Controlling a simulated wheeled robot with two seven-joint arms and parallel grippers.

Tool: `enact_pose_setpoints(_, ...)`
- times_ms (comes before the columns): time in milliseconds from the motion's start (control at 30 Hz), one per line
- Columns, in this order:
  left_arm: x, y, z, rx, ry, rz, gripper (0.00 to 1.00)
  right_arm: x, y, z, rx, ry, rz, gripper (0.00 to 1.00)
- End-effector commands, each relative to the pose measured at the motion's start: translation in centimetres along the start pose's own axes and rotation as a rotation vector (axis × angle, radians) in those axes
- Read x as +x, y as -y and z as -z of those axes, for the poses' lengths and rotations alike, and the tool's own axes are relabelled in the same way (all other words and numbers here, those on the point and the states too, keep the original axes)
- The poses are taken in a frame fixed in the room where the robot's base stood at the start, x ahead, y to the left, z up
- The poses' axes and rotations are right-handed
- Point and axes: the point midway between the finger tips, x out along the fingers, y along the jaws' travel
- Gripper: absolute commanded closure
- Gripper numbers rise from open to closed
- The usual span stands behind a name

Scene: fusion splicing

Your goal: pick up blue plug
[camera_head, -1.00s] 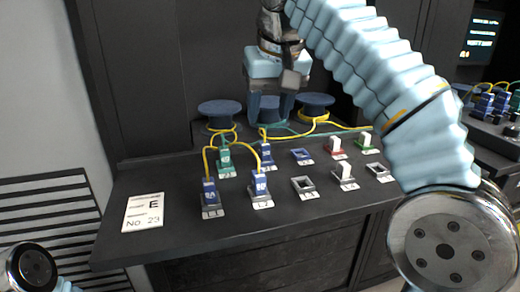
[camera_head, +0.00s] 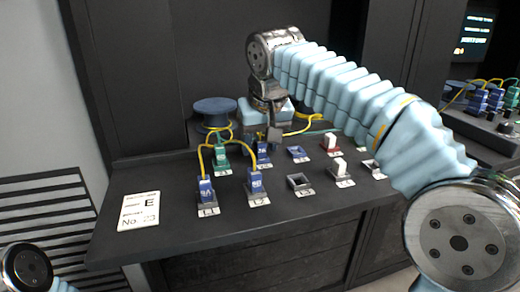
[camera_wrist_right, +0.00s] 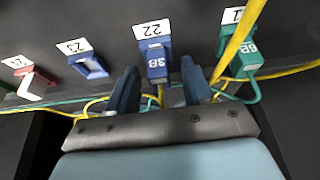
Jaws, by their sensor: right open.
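Several blue plugs stand in sockets on the dark workbench. One back-row blue plug (camera_head: 263,158) sits in the socket labelled 22 and is partly hidden by my right gripper. In the right wrist view this blue plug (camera_wrist_right: 157,65), marked 3B, lies just beyond and between the fingertips of my open right gripper (camera_wrist_right: 160,78); the fingers look apart from it. Two more blue plugs stand in the front row, one at the left (camera_head: 205,190) and one to its right (camera_head: 256,184), each with a yellow cable. My left gripper is out of view.
A green plug (camera_head: 220,158) stands left of the back-row blue plug; it also shows in the wrist view (camera_wrist_right: 245,55). Empty sockets, such as the blue one (camera_head: 297,154) and grey one (camera_head: 300,184), are to the right. Yellow and green cables and a blue spool (camera_head: 217,106) are behind.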

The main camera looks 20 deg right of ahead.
Motion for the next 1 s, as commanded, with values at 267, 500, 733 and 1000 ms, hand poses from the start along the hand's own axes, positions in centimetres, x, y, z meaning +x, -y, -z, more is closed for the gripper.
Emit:
enact_pose_setpoints(267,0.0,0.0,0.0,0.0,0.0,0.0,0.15,0.0,0.0,0.0,0.0,0.0,0.0,0.87)
enact_pose_setpoints(500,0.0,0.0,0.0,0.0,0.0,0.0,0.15,0.0,0.0,0.0,0.0,0.0,0.0,0.97)
enact_pose_setpoints(733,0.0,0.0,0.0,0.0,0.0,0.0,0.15,-0.8,0.0,0.4,0.0,-0.001,0.0,0.97)
enact_pose_setpoints(1000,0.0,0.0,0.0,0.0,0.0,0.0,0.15,-6.5,0.6,0.2,-0.003,-0.006,0.004,0.97)
